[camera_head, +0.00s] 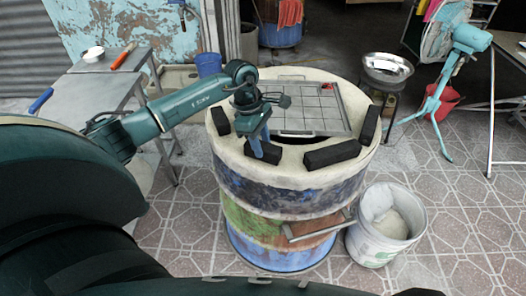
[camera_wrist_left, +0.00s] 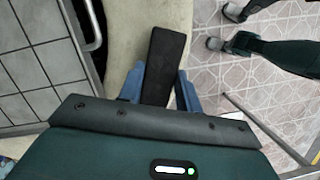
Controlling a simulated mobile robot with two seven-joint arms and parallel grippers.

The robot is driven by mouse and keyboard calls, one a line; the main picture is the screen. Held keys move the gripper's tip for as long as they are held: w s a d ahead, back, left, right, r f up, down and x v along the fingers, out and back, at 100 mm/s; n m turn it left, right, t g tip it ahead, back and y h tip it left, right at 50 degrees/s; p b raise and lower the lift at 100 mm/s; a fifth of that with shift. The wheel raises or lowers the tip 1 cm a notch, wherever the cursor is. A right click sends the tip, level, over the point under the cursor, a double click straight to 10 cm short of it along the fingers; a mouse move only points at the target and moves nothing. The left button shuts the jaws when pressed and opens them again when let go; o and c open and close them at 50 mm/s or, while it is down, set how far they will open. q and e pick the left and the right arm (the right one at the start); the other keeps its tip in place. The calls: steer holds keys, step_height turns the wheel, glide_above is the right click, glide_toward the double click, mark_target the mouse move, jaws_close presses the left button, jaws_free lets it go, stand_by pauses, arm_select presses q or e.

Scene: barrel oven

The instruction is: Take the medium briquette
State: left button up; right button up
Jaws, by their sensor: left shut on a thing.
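Several black briquettes lie on the pale rim of the barrel oven (camera_head: 290,205). My left gripper (camera_head: 260,150) points down at the front left of the rim. Its blue fingers are shut on a briquette (camera_head: 268,154), one on each long side. In the left wrist view this briquette (camera_wrist_left: 165,55) lies lengthwise between the fingers, over the pale rim. It looks shorter than the front right briquette (camera_head: 332,155). Another briquette (camera_head: 221,121) lies at the left and one (camera_head: 370,123) at the right. I cannot tell whether the held briquette is lifted.
A tiled lid (camera_head: 305,105) with a metal frame covers the barrel's middle, close to the gripper. A white bucket (camera_head: 365,240) stands at the front right. A metal table (camera_head: 92,95) is at the left. A metal bowl (camera_head: 387,68) stands behind right.

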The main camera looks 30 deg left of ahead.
arm_select(q)
step_height(320, 180, up, 6)
steer(key=p, duration=0.3)
steer(key=shift+r, duration=0.25)
